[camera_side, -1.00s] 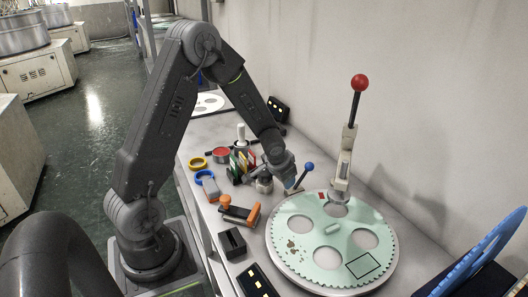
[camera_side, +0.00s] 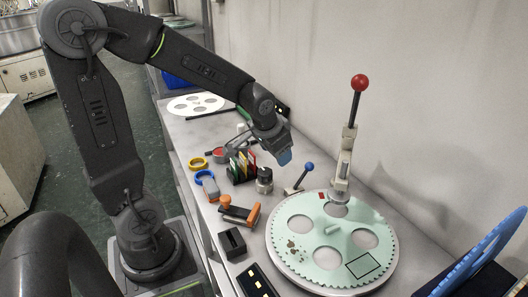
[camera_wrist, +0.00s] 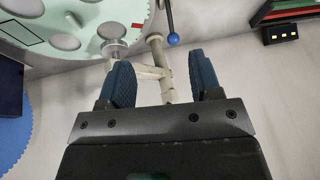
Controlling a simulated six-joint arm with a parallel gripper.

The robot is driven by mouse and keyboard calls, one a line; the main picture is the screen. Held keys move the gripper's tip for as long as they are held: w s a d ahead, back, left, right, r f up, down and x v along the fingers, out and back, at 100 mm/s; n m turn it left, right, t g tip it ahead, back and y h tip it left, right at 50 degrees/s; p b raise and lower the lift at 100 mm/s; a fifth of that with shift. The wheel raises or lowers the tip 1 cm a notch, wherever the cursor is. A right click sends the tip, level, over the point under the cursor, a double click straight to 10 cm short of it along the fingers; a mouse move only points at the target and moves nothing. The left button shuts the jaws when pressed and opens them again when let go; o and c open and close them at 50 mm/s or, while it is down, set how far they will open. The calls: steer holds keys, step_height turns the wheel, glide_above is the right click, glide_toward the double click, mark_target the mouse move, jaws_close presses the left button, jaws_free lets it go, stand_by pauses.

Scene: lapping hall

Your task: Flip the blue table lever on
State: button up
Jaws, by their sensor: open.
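The blue table lever (camera_side: 309,167) is a thin dark stick with a blue ball on top, set on the bench left of the green toothed disc. In the side view it leans up and to the right, toward the wall. In the wrist view the ball (camera_wrist: 173,40) shows at the top middle, beyond my fingertips. My gripper (camera_side: 284,156) is open and empty, with blue finger pads. It hangs above the bench, up and left of the lever in the side view, and does not touch it. Its two fingers (camera_wrist: 163,80) stand apart in the wrist view.
The green toothed disc (camera_side: 332,276) lies right of the lever. A tall red-knobbed handle (camera_side: 358,83) rises behind it by the wall. Coloured cards in a holder (camera_side: 241,166), a small metal cylinder (camera_side: 264,180) and an orange-handled tool (camera_side: 239,211) lie left. Free air surrounds the lever's ball.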

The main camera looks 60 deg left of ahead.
steer(key=s+d+r+h, duration=0.1)
steer(key=s+d+r, duration=0.4)
steer(key=s+d, duration=0.2)
steer(key=shift+d+r+m+t, duration=0.15)
steer(key=shift+r+m+t, duration=0.15)
steer(key=shift+m, duration=0.1)
steer(key=s+d+r+h, duration=0.1)
steer(key=s+d+r, duration=0.1)
steer(key=s+d, duration=0.2)
steer(key=shift+s+d+m+h, duration=0.15)
steer(key=shift+s+m+h, duration=0.2)
steer(key=shift+s, duration=0.8)
